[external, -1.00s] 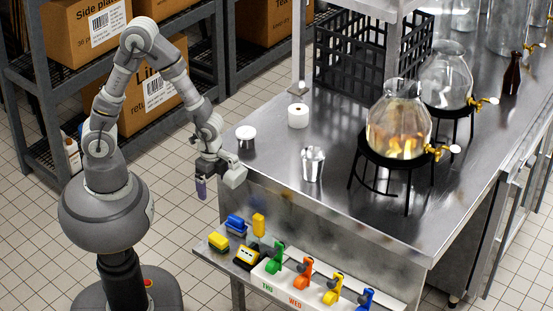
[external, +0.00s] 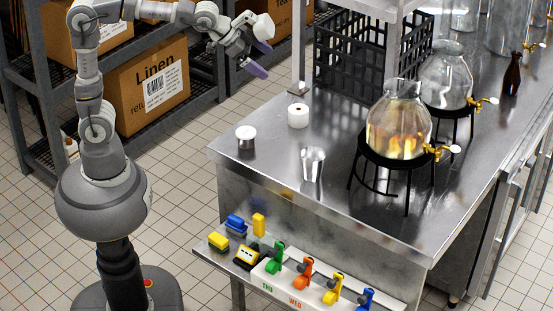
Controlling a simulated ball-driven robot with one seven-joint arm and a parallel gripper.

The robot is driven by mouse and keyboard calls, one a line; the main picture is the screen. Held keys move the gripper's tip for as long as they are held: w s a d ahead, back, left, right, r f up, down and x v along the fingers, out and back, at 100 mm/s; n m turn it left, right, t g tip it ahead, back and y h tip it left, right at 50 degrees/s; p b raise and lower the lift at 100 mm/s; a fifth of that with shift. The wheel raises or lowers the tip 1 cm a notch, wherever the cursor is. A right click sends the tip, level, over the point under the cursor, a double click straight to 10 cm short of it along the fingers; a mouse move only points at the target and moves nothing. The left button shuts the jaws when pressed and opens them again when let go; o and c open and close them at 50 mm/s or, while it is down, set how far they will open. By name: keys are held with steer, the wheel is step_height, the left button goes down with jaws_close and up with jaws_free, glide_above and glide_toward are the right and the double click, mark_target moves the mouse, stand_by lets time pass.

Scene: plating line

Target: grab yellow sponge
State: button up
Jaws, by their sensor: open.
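A small yellow block with a darker underside, likely the yellow sponge (external: 218,241), lies at the left end of the low front shelf (external: 240,271). A second yellow block (external: 259,224) stands upright on the same shelf, right of a blue block (external: 236,221); at this size I cannot tell which yellow one is the sponge. My gripper (external: 260,48) is raised high above and behind the shelf, well apart from both. Its two purple-tipped fingers are spread, with nothing between them.
A yellow-and-black item (external: 246,255) and a row of coloured spray-type handles, green (external: 275,260) first, share the shelf. The steel counter above holds a white-lidded jar (external: 246,137), a white roll (external: 298,116), a glass (external: 312,163) and a dispenser (external: 398,130). A black crate (external: 350,75) stands behind.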

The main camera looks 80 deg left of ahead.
steer(key=s+a+r+n+t, duration=0.1)
steer(key=s+r+t, duration=0.1)
steer(key=r, duration=0.9)
steer(key=s+a+r+n+t+b, duration=0.1)
steer(key=s+a+r+n+t, duration=0.1)
steer(key=r, duration=1)
steer(key=s+t, duration=0.1)
steer(key=s, duration=0.1)
steer(key=shift+s+a+t, duration=0.2)
steer(key=shift+s+t, duration=0.1)
steer(key=shift+s, duration=0.1)
steer(key=r, duration=0.1)
steer(key=s+r, duration=0.1)
steer(key=r, duration=0.1)
steer(key=shift+s+a+n+t, duration=0.2)
steer(key=shift+s+n+t, duration=0.1)
steer(key=c, duration=0.6)
